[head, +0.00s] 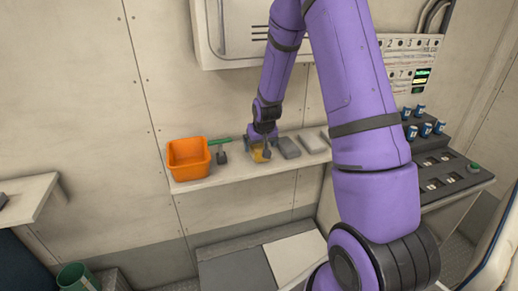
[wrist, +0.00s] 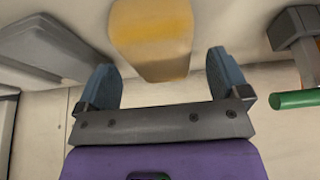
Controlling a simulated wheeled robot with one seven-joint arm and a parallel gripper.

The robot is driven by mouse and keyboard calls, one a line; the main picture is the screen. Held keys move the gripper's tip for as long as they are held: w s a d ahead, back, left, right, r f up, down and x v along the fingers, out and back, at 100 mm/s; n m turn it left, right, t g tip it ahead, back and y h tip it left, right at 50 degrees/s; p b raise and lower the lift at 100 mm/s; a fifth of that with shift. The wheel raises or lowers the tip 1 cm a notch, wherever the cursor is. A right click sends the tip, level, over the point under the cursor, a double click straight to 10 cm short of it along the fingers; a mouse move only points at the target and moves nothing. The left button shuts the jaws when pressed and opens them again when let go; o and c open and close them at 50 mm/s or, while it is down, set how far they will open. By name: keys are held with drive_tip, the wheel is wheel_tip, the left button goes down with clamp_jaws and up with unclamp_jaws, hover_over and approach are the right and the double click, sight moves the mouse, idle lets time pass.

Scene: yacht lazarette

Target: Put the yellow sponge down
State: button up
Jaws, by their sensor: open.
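The yellow sponge (head: 258,153) lies on the narrow wall shelf (head: 205,184), partly hidden by my gripper in the head view. In the wrist view the sponge (wrist: 152,38) is just beyond the fingertips, roughly centred between them, with bare shelf surface around it. My gripper (head: 261,146) is over the sponge at the shelf. In the wrist view its two blue-grey fingers (wrist: 160,80) stand wide apart with nothing between them.
An orange bin (head: 188,158) stands at the shelf's left end. A green-handled tool (head: 221,152) lies between bin and sponge. A grey block (head: 288,147) is close on the sponge's right. A control panel with blue-topped knobs (head: 425,128) is at right.

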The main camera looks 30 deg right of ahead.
drive_tip(key=v, duration=0.9)
drive_tip(key=s+a+r+n, duration=0.1)
drive_tip(key=s+a+r, duration=0.3)
drive_tip(key=s+r, duration=0.3)
drive_tip(key=s+a+r+n, duration=0.1)
drive_tip(key=s+a+r, duration=0.4)
drive_tip(key=r, duration=0.4)
drive_tip(key=s+a+r, duration=0.2)
drive_tip(key=s+r, duration=0.1)
drive_tip(key=s, duration=0.6)
drive_tip(key=s+a+r+n+y, duration=0.1)
drive_tip(key=s+a+r, duration=0.2)
drive_tip(key=s, duration=0.6)
drive_tip(key=shift+t, duration=0.4)
drive_tip(key=shift+w+r, duration=0.1)
